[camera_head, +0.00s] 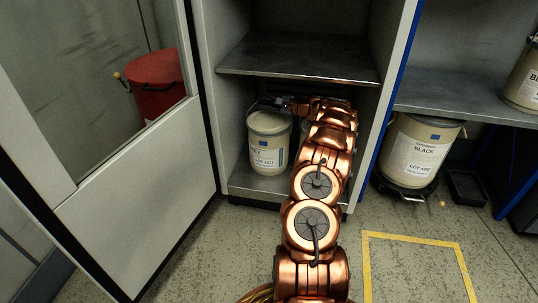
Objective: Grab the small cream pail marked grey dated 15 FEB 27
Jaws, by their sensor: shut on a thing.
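A small cream pail (284,135) stands on the lower shelf of the open cabinet. Its white label ends in "EY" and has a lot line; the date is too small to read. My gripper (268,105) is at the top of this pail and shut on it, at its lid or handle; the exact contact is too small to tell. The pail looks upright. My copper arm hides the cabinet's right part, and a sliver of another pale thing (304,128) shows behind it.
The cabinet's middle shelf (300,62) lies just above my gripper. The open door (140,190) stands at left, with a red container (157,85) behind it. A larger cream BLACK pail (420,145) stands at right. Yellow lines (415,239) mark clear floor.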

